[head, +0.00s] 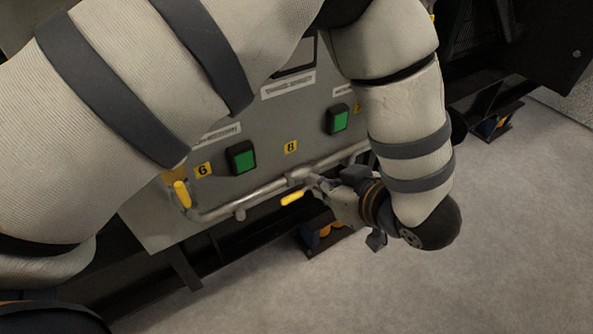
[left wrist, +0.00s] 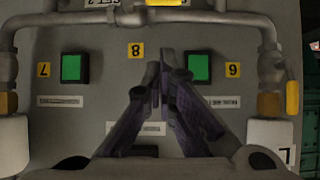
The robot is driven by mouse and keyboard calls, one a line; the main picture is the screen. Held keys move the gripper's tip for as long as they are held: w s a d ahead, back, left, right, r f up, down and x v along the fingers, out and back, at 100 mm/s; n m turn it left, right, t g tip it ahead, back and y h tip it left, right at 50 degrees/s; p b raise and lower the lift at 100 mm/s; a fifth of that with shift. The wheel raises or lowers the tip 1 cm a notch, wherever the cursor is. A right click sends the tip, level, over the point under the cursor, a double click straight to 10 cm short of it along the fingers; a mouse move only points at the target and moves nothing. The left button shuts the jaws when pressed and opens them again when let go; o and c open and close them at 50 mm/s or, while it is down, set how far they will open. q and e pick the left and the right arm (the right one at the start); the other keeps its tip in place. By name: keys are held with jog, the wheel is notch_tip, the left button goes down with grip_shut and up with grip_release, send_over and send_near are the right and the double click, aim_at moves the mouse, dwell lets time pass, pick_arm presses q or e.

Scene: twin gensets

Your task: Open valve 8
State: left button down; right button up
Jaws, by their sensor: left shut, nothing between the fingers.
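Valve 8 sits on the pipe under the yellow label 8 (head: 291,147). Its yellow handle (head: 293,198) shows just left of my left gripper (head: 317,184) in the head view. In the left wrist view, this handle (left wrist: 166,3) is cut off at the top edge, above label 8 (left wrist: 135,50). It looks roughly in line with the pipe there. My left gripper (left wrist: 161,78) is shut and empty, its fingertips close together before the panel. I cannot tell whether it touches the valve. My right gripper is not in view.
The metal pipe (head: 255,194) runs along the grey panel. Valve 6 has a yellow handle (head: 182,194) at the left. Green buttons (head: 242,158) (head: 338,119) sit above the pipe. Open floor (head: 510,220) lies right.

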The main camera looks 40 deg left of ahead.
pick_arm(q)
send_over(297, 193)
jog(key=s+d, duration=0.2)
notch_tip(297, 193, down, 6)
jog(key=r, duration=0.1)
jog(key=f, duration=0.1)
jog(key=f+b, duration=0.1)
jog(key=a+f, duration=0.1)
jog(key=f, duration=0.1)
jog(key=shift+w+f, duration=0.1)
jog(key=shift+w, duration=0.15)
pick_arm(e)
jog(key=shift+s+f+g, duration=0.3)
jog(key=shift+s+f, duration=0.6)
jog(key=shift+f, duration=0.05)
pick_arm(q)
jog(key=shift+a+f, duration=0.1)
jog(key=shift+f, duration=0.4)
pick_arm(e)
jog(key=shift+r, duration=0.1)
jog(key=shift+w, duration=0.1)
